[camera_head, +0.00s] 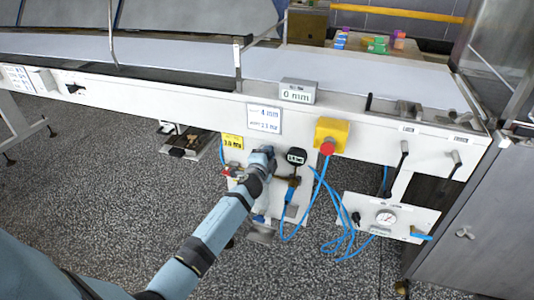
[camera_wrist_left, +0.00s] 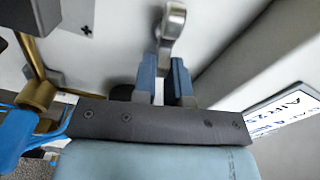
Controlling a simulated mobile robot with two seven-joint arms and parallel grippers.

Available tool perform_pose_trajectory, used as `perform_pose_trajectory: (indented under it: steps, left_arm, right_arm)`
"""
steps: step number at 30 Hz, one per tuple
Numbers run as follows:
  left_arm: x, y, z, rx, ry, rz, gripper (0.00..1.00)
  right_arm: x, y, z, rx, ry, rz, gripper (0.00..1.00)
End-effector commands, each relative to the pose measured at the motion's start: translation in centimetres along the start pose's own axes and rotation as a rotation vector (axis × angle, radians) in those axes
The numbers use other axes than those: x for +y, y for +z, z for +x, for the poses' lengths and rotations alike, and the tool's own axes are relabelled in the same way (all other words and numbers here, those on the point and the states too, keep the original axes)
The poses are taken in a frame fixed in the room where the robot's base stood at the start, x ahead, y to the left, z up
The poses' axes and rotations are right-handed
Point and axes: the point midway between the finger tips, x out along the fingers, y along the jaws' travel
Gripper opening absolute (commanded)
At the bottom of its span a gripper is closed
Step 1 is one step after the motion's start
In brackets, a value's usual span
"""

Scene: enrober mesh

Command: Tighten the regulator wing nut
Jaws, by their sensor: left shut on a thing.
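My left gripper (camera_head: 262,155) reaches up to the regulator panel under the conveyor, beside the black digital gauge (camera_head: 297,156). It hides most of what it holds in the head view. In the left wrist view, the two blue-padded fingers of my left gripper (camera_wrist_left: 164,80) stand on either side of a grey metal piece (camera_wrist_left: 172,22), which looks like the wing nut. The piece's lower end runs in between the fingers, and the fingers are shut on it. A brass fitting (camera_head: 293,182) sits below the gauge. My right gripper is not in view.
Blue hoses (camera_head: 318,200) loop below the gauge. A red stop button (camera_head: 327,147) on a yellow box is to the right. A yellow label (camera_head: 232,142) and a red-handled valve (camera_head: 230,171) are close left. Open floor lies in front.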

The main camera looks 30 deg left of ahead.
Motion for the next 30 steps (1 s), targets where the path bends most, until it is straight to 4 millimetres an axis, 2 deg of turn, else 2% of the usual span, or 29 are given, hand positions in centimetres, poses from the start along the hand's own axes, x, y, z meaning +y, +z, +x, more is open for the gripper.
perform_pose_trajectory:
  steps: [12,30]
  left_arm:
    - [0.8,0.1,-0.1,0.000,0.002,0.218,0.00]
    - [0.9,0.1,-0.1,0.000,0.003,0.256,0.00]
  right_arm:
    - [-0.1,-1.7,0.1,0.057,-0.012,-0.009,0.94]
    - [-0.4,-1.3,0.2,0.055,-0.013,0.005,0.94]
